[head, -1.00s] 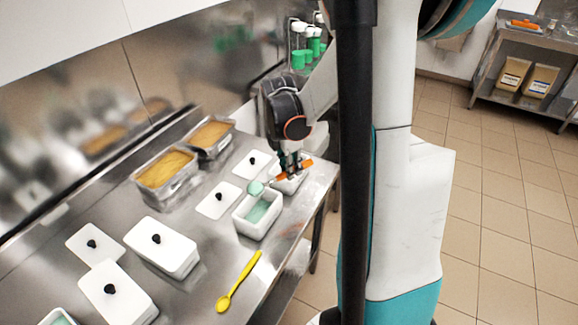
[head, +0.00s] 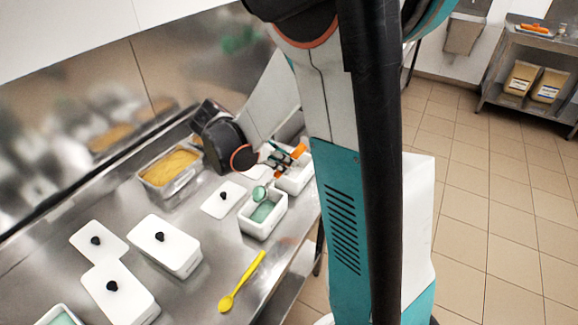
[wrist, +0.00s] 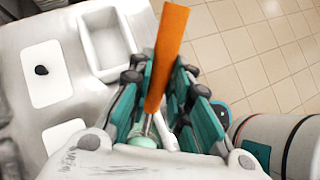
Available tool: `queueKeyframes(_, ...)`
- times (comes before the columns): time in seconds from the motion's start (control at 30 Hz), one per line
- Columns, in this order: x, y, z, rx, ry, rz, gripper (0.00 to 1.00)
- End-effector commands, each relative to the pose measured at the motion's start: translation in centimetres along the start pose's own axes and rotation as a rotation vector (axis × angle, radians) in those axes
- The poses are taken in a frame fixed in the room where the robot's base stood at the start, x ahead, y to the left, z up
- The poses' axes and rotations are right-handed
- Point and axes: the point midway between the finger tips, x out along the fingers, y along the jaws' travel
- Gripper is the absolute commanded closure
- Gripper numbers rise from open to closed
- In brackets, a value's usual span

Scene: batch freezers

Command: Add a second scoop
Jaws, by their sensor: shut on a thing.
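My gripper (head: 283,160) is shut on the orange handle of a scoop (head: 299,151); the handle also shows between the fingers in the wrist view (wrist: 166,55). The scoop's head carries mint-green ice cream (head: 260,193) and hangs low at the back of a small white tub (head: 258,230). I cannot tell whether it touches the tub. Mint-green ice cream (head: 263,211) lies inside that tub. In the wrist view the pale green load (wrist: 144,142) is partly hidden by my gripper.
Another white tub (head: 297,183), empty in the wrist view (wrist: 107,42), stands behind. White lids (head: 222,200) with black knobs, a closed tub (head: 165,247), a metal pan of yellow-orange ice cream (head: 170,168) and a yellow spoon (head: 241,283) sit on the steel counter.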

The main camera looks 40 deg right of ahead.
Motion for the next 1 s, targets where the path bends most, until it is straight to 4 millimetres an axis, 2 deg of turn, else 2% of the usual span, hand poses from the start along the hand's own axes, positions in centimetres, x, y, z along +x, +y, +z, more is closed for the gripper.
queueKeyframes(0.23, -2.1, 0.0, -0.8, 0.0, -0.185, 0.003, 1.0)
queueKeyframes(0.6, -4.1, 0.0, -2.1, 0.004, -0.405, 0.002, 1.0)
queueKeyframes(1.0, -5.8, -0.1, -2.7, 0.007, -0.545, 0.0, 1.0)
